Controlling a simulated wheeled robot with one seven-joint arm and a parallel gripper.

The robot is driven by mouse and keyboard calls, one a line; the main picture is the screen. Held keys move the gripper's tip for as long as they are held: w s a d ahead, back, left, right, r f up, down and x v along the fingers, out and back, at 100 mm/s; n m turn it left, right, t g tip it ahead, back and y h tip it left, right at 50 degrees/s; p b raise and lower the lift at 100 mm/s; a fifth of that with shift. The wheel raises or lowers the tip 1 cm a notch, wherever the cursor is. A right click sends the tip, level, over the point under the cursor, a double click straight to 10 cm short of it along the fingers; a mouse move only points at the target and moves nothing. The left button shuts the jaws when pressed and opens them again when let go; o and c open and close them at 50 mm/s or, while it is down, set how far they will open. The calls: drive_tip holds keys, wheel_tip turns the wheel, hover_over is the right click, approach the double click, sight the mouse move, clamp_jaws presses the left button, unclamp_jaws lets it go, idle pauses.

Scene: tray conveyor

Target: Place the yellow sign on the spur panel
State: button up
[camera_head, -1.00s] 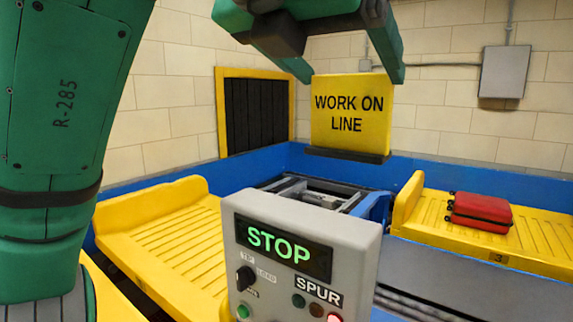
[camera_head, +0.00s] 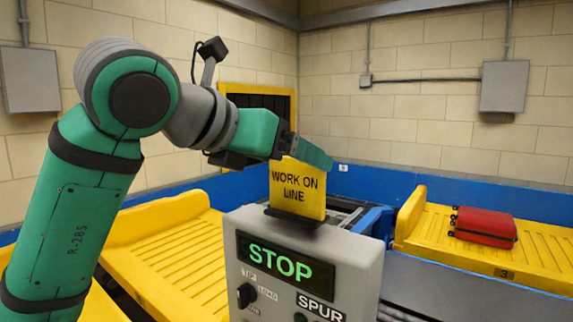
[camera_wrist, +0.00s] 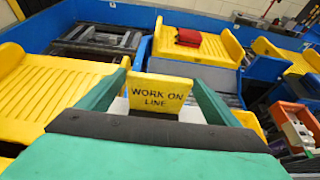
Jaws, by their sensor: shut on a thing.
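The yellow sign (camera_head: 298,190) reads "WORK ON LINE" and has a dark base strip. My gripper (camera_head: 305,152) is shut on its upper part, one finger on each side. The sign is nearly upright, with its base at the top of the grey spur panel (camera_head: 362,262). I cannot tell whether the base touches the panel top. The panel shows a green "STOP" display and a "SPUR" label. In the wrist view the sign (camera_wrist: 160,84) is between the two fingers of my gripper (camera_wrist: 160,76), and most of the panel is hidden.
Yellow ribbed trays stand left (camera_head: 165,255) and right (camera_head: 545,250) of the panel. A red suitcase (camera_head: 485,226) lies on the right tray. A blue conveyor wall (camera_head: 450,188) runs behind. A grey box (camera_head: 504,86) hangs on the back wall.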

drive_tip(key=shift+f, duration=0.75)
drive_tip(key=shift+w, duration=0.1)
drive_tip(key=o, duration=1.5)
drive_tip(key=shift+f, duration=0.1)
drive_tip(key=shift+c, duration=0.2)
drive_tip(key=shift+s+a+r, duration=0.15)
drive_tip(key=shift+s+r, duration=0.05)
drive_tip(key=v, duration=1.1)
drive_tip(key=shift+s, duration=0.35)
